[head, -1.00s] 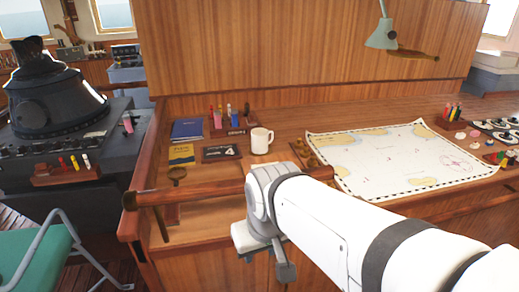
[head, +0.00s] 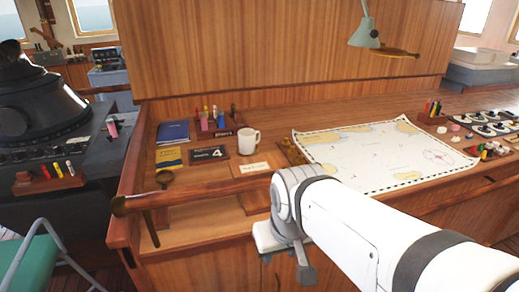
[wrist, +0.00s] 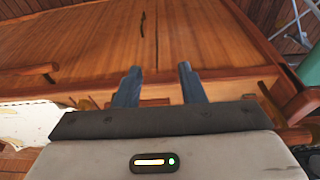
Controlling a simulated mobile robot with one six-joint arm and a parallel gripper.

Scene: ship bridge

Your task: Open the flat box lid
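A flat wooden piece with a pale label (head: 253,167), which looks like the flat box lid, lies on the desk in the head view, just in front of the white mug. It looks shut, but its front edge is partly hidden by the wooden rail and my arm. My gripper (wrist: 158,80) shows in the wrist view with its two blue-grey fingers apart and nothing between them. Wooden cabinet panels lie beyond the fingers there. In the head view my fingertips cannot be made out; my wrist is at the desk's front, in front of and below the rail.
A white mug (head: 249,139), a number plaque (head: 206,154), books (head: 173,132) and a magnifier (head: 164,178) stand near the box. A chart (head: 375,158) covers the desk to the right. A wooden rail (head: 200,194) runs along the desk front.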

